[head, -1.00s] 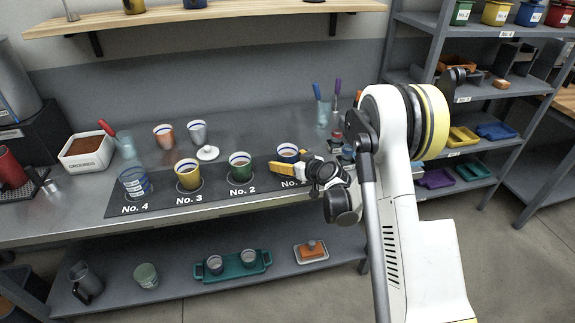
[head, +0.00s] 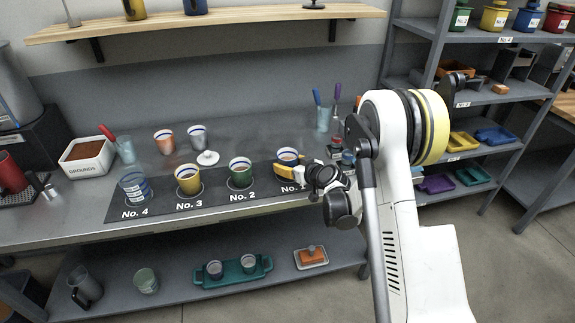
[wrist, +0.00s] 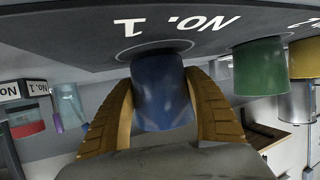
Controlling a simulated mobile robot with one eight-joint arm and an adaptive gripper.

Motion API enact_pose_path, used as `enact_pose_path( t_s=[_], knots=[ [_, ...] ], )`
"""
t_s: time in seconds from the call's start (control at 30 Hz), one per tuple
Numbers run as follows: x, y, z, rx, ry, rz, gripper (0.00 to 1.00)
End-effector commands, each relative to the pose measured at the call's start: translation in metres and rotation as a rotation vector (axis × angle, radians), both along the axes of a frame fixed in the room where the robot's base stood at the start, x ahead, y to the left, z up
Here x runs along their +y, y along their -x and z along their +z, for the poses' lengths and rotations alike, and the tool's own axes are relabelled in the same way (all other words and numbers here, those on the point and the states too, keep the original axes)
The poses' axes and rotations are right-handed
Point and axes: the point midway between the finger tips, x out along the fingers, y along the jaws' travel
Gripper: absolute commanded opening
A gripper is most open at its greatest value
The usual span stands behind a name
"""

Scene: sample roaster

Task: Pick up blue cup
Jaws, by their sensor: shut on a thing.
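The blue cup (wrist: 160,90) is between the two yellow fingers of my gripper (wrist: 162,108) in the wrist view, with a finger against each side. The wrist view is upside down, and the cup is at the No. 1 mark on the dark mat.
A green cup (head: 240,174), a yellow cup (head: 188,180) and a clear blue-banded cup (head: 135,188) stand on the mat to the left. A white lid (head: 208,157) lies behind them. A glass holder with pens (head: 323,118) and small jars stand at the right.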

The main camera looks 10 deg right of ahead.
Motion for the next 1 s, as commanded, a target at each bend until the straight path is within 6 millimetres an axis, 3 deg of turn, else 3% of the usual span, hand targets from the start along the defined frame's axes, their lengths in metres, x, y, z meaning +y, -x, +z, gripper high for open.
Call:
enact_pose_path(
  t_s=[0.37, 1.0],
  knots=[
    [0.0, 0.0, 0.038, 0.0, -0.001, 0.0, 0.17],
    [-0.059, 0.049, 0.082, 0.0, -0.001, -0.003, 0.17]
  ],
)
